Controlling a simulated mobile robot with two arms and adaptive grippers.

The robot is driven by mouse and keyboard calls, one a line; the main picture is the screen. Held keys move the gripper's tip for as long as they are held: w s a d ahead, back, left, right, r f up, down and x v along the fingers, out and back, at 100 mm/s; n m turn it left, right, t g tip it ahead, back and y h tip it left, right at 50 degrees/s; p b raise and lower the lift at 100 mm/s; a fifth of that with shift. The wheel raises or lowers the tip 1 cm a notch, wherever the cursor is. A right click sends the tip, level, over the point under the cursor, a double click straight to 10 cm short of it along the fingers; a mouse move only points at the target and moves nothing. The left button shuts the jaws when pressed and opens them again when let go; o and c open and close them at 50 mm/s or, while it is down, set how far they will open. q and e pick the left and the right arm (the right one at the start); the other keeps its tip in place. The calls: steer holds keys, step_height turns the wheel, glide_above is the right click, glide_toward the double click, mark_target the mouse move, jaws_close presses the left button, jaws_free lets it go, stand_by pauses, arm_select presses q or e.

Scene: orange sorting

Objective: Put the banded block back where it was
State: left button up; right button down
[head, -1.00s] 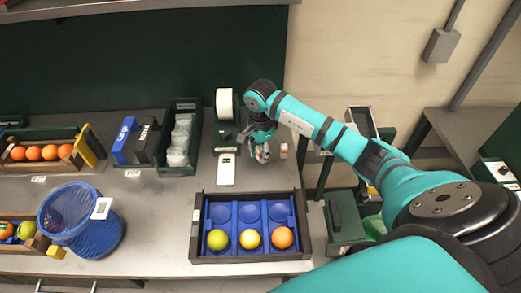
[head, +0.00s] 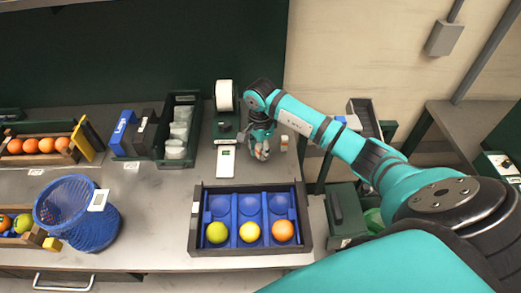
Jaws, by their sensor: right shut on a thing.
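My right gripper (head: 262,153) is low over the back of the grey table, pointing down, between the white pad and a small pale block. It is shut on a small block (head: 262,156), taken as the banded block. The fingers hide most of it, and its bands are too small to make out. I cannot tell whether it touches the table. The other small pale block with an orange part (head: 284,143) stands just to the right, apart from the fingers. My left gripper is not in view.
A dark tray with blue cups (head: 303,247) holds three fruits in its front row. A label printer (head: 225,127) and white pad (head: 226,162) stand left of the gripper. A green bin (head: 159,152), blue mesh basket (head: 90,225) and orange crate (head: 50,162) are farther left.

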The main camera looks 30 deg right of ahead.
steer(key=shift+f+b, duration=0.55)
steer(key=shift+f, duration=0.05)
stand_by(0.3)
steer(key=c, duration=0.6)
jaws_free()
steer(key=shift+c, duration=0.2)
steer(key=shift+r+p, duration=2.3)
steer(key=shift+r, duration=1.7)
steer(key=shift+s, duration=0.1)
